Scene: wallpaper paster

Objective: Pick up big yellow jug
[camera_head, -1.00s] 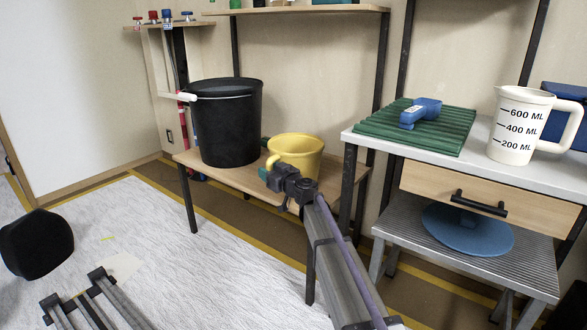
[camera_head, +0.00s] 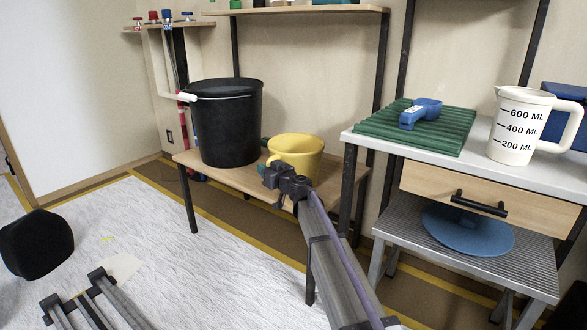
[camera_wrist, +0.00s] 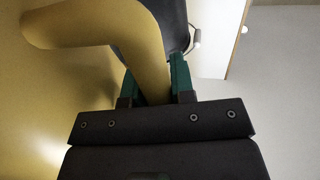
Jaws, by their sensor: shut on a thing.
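The big yellow jug (camera_head: 298,153) stands on the low wooden table, right of a black bucket. My gripper (camera_head: 265,165) is at the jug's front left side. In the wrist view, the yellow jug's handle (camera_wrist: 150,62) runs down between the two green fingers of my gripper (camera_wrist: 154,80), which are shut on it. The jug's body (camera_wrist: 45,110) fills the left of that view. The head view does not show clearly whether the jug's base touches the table.
The black bucket (camera_head: 226,125) stands close to the left on the low wooden table (camera_head: 262,188). A workbench to the right holds a green ribbed mat (camera_head: 450,140), a blue tool (camera_head: 421,112) and a white measuring jug (camera_head: 520,128). A shelf (camera_head: 310,10) hangs above.

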